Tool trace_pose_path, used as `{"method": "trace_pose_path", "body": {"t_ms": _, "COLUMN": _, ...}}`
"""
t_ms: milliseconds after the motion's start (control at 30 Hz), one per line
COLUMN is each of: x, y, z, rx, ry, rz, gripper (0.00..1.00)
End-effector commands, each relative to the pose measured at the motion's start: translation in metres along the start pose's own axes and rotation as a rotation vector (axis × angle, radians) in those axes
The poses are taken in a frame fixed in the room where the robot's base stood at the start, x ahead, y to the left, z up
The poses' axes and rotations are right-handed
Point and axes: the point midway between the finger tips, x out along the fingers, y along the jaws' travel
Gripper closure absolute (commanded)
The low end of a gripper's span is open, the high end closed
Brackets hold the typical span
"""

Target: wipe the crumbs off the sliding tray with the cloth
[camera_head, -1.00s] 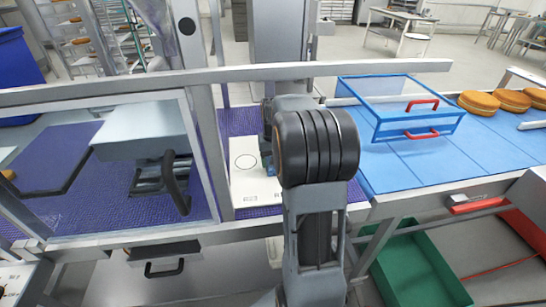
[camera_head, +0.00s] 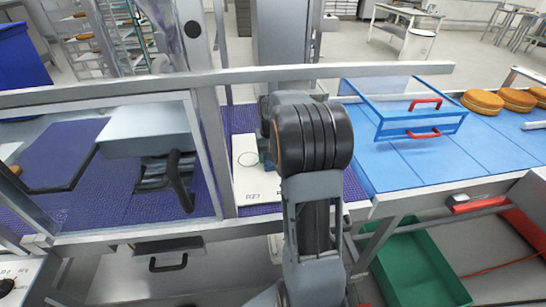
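My arm rises through the middle of the view, and its dark ribbed joint blocks what lies behind it. My gripper is hidden behind the arm, so its fingers do not show. A shallow metal drawer-like tray with a dark handle (camera_head: 168,262) sits under the left part of the line; I cannot tell if it is the sliding tray. I can make out no cloth and no crumbs. A white panel (camera_head: 250,183) with a circle and lettering lies on the purple belt just left of my arm.
A metal rail (camera_head: 400,70) crosses above the line. A blue frame guard with red handles (camera_head: 418,122) stands over the blue belt (camera_head: 480,155), with filled rounds (camera_head: 482,102) at the right. A grey box-shaped unit (camera_head: 150,128) is left. A green bin (camera_head: 425,270) sits below right.

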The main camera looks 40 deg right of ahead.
Motion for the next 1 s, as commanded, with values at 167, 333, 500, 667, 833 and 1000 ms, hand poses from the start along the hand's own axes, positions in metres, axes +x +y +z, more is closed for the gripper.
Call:
{"method": "trace_pose_path", "body": {"t_ms": 167, "x": 0.001, "y": 0.000, "z": -0.008, "rx": 0.000, "ry": -0.002, "rz": 0.000, "gripper": 0.56}}
{"method": "trace_pose_path", "body": {"t_ms": 333, "x": -0.001, "y": 0.001, "z": -0.015, "rx": 0.001, "ry": -0.001, "rz": 0.000, "gripper": 0.56}}
{"method": "trace_pose_path", "body": {"t_ms": 500, "x": -0.003, "y": 0.001, "z": -0.030, "rx": 0.001, "ry": -0.001, "rz": 0.000, "gripper": 0.56}}
{"method": "trace_pose_path", "body": {"t_ms": 667, "x": -0.003, "y": 0.001, "z": -0.041, "rx": 0.001, "ry": -0.001, "rz": 0.000, "gripper": 0.56}}
{"method": "trace_pose_path", "body": {"t_ms": 833, "x": -0.002, "y": 0.001, "z": -0.046, "rx": 0.001, "ry": 0.001, "rz": 0.000, "gripper": 0.56}}
{"method": "trace_pose_path", "body": {"t_ms": 1000, "x": -0.003, "y": 0.002, "z": -0.057, "rx": 0.001, "ry": 0.000, "rz": 0.000, "gripper": 0.56}}
